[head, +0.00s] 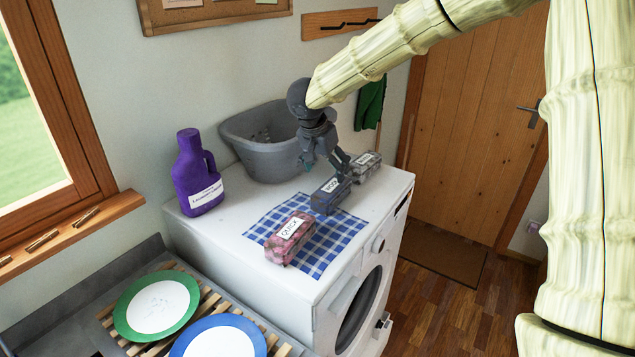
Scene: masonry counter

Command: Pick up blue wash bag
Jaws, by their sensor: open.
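The blue wash bag (326,198) lies on the washing machine top, at the back right edge of a blue checked cloth. A pink bag labelled QUICK (290,239) lies on the cloth in front. A grey bag with a white label (366,166) lies behind and to the right of the blue one.
A grey laundry basket (262,150) stands behind, left of my gripper. A purple detergent bottle (197,178) stands at the left. The checked cloth (325,247) lies on the washing machine (235,272). Green (150,282) and blue-rimmed plates (250,330) sit on a slatted rack at the front left.

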